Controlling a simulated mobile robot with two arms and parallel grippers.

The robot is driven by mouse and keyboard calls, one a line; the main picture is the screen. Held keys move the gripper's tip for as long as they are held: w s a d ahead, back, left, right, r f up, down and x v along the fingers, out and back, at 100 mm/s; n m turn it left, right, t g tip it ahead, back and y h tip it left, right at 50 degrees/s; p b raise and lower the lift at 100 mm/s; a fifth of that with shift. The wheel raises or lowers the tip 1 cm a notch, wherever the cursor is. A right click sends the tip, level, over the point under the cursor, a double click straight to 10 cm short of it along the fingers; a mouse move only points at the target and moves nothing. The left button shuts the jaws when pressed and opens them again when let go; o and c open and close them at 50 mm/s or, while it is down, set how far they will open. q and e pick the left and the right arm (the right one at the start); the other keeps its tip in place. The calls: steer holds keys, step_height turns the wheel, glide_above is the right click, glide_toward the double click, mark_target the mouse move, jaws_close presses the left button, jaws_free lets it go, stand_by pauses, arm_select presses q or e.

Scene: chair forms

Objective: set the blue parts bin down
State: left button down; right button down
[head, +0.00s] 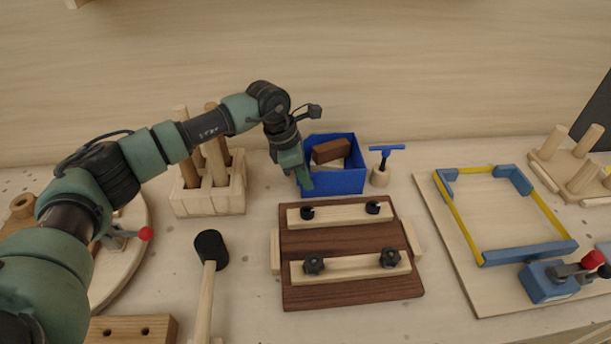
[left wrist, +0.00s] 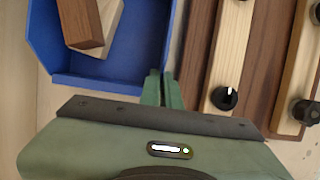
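The blue parts bin (head: 335,182) is at the back middle of the bench, behind the dark wooden fixture board. It also shows at the upper left of the left wrist view (left wrist: 110,82). A red-brown block (head: 331,150) and a paler block lie in it. My left gripper (head: 304,180) points down at the bin's left side. In the left wrist view its green fingers (left wrist: 163,90) are close together with the bin's wall between them. I cannot tell whether the bin's base touches the bench. My right gripper is not in view.
A pale block with upright pegs (head: 208,198) stands left of the bin. A blue-handled tool (head: 386,152) in a small wooden holder stands close at its right. The fixture board (head: 350,241) and a mallet (head: 211,250) are in front. A blue-and-yellow frame (head: 480,255) lies right.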

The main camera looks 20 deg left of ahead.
arm_select(q)
steer(key=c, duration=1.6)
jaws_free()
steer(key=shift+c, duration=0.2)
steer(key=shift+r, duration=0.1)
